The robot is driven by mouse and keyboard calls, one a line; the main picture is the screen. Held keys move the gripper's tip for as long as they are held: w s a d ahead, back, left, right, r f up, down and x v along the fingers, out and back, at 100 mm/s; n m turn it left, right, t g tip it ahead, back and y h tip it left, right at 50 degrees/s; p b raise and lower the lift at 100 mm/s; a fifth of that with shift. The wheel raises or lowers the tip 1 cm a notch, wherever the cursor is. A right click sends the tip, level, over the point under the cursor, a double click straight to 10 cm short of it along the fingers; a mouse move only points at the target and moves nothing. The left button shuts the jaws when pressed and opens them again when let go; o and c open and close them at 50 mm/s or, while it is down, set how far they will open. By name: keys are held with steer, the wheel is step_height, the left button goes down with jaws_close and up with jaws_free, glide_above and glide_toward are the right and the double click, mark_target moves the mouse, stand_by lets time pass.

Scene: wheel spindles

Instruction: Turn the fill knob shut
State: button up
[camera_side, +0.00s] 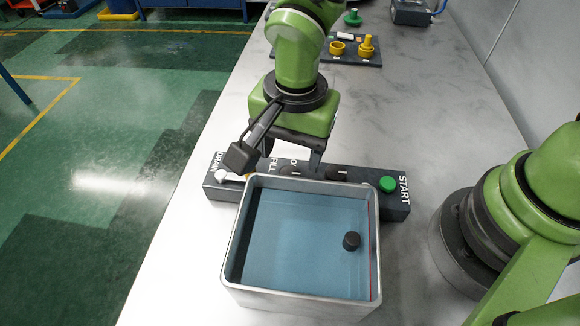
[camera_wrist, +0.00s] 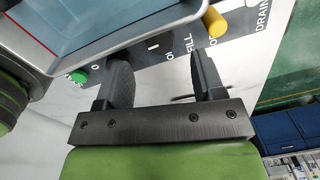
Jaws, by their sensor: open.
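The dark control panel (camera_side: 362,189) lies behind the tank, with DRAIN, FILL and START lettering. My gripper (camera_side: 292,158) is over the FILL part of the panel, fingers apart and pointing down. In the wrist view my gripper (camera_wrist: 161,72) has a clear gap between its two dark fingers, with pale table and the panel's edge (camera_wrist: 150,48) showing there. Whether the fingers touch the knob cannot be told.
The metal tank (camera_side: 300,296) holds blue water with a black float (camera_side: 351,241); a red line marks its right wall. A green button (camera_side: 387,184) is by START, and a yellow knob (camera_wrist: 215,22) by DRAIN. Farther back is a tray (camera_side: 340,57) with yellow parts.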

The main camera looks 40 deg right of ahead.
mark_target(290, 174)
step_height(290, 174, down, 5)
steer(key=shift+w+f, duration=0.1)
steer(key=shift+f, duration=0.05)
steer(key=c, duration=0.9)
